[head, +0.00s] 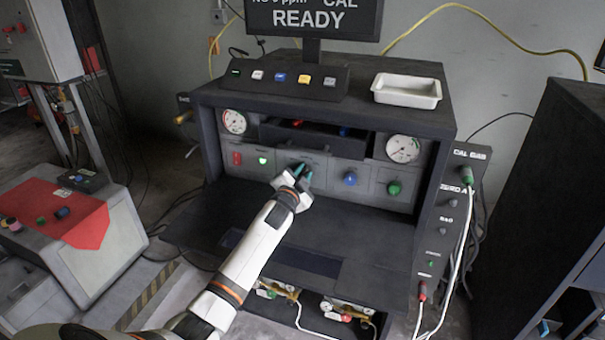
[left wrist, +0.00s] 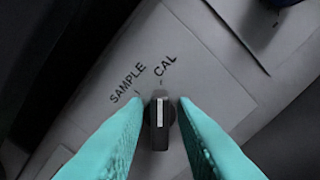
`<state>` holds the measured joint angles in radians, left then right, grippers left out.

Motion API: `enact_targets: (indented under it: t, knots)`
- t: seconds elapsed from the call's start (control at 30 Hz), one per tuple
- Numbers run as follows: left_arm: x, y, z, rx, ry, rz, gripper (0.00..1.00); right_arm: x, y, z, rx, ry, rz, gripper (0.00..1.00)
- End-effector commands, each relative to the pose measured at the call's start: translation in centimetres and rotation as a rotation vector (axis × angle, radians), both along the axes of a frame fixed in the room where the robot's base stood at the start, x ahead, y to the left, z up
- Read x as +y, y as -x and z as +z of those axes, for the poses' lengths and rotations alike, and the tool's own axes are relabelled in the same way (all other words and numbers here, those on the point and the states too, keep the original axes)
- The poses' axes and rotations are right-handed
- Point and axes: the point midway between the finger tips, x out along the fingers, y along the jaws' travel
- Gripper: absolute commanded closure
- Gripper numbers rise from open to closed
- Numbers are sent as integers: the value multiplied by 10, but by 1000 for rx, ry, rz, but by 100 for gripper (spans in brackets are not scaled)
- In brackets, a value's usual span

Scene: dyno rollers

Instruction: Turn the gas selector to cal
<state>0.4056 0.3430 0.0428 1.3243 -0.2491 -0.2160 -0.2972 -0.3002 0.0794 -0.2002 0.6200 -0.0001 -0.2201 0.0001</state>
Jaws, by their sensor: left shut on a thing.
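The gas selector (left wrist: 159,124) is a small black knob with a white pointer line, seen in the left wrist view. It sits on a grey panel printed with a SAMPLE label (left wrist: 128,83) and a CAL label (left wrist: 165,66). The white line points up in that view, close to the tick under CAL. My left gripper (head: 300,172) reaches the middle of the cabinet's front panel in the head view. Its teal fingers (left wrist: 159,118) are shut on the knob, one at each side. In the head view the gripper mostly hides the knob. My right gripper is not in view.
On the same panel are a green button (head: 263,160), a blue knob (head: 350,178) and a green knob (head: 394,188). Two gauges sit above. A screen (head: 312,18) reads CAL and READY. A white tray (head: 407,90) stands on top. The shelf below the panel is clear.

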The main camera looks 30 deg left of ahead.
Motion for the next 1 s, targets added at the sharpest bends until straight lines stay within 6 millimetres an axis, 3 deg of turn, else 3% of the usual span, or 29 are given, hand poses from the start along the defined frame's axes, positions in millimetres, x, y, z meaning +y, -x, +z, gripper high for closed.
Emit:
enact_targets:
  t: [0.63,0.67,0.7,1.0]
  knots:
    - [0,0,-1,14,-51,0,98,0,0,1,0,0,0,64]
    - [0,0,-1,14,-51,0,72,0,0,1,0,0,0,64]
    - [0,0,-1,14,-51,0,67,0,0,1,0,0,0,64]
    - [-1,1,-1,13,-49,0,67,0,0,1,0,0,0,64]
